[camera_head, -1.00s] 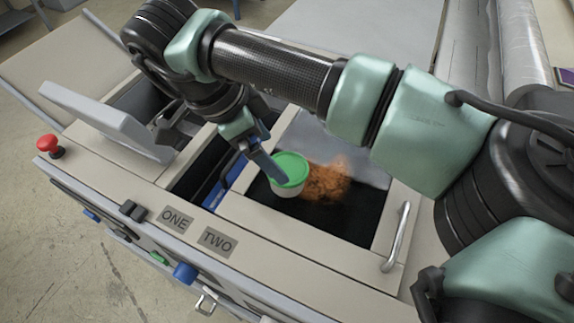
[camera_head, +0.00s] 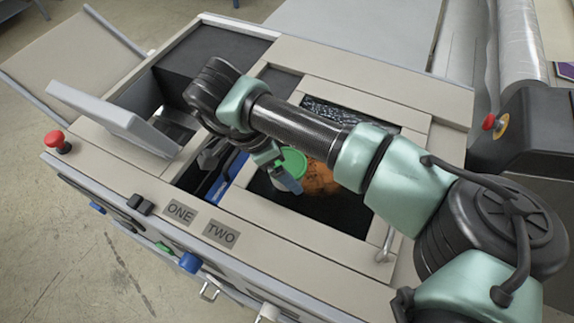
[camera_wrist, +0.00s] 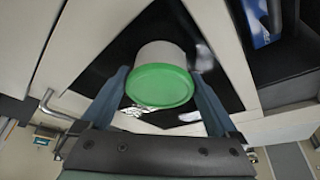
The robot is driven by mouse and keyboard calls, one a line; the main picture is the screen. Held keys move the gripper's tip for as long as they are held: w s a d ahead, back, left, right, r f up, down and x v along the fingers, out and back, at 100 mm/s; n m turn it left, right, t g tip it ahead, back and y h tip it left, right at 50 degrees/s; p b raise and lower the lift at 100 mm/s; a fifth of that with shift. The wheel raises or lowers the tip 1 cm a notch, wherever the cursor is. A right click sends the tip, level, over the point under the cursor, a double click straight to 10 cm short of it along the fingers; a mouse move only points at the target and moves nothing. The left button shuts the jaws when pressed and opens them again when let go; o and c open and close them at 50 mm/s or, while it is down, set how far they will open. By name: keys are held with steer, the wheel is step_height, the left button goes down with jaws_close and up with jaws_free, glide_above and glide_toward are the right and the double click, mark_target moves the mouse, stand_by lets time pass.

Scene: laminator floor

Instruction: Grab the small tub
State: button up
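The small tub is a white cup with a round green lid (camera_head: 292,160). It is inside compartment TWO of the machine, partly hidden by my gripper in the head view. My gripper (camera_wrist: 159,72) is open, with its blue-grey fingers on both sides of the tub. In the wrist view the green lid (camera_wrist: 160,87) faces the camera and the fingertips reach past its rim beside the white body. Any gap is very small, and I cannot tell whether a finger touches it.
An orange-brown thing (camera_head: 318,178) lies right beside the tub, partly behind my arm. Compartment ONE, at left, holds a blue object (camera_head: 229,177). The machine's frame (camera_head: 262,222) rims the compartments. A tilted grey panel (camera_head: 117,118) and a red button (camera_head: 57,141) stand at left.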

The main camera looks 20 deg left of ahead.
steer(key=c, duration=0.7)
steer(key=shift+c, duration=0.2)
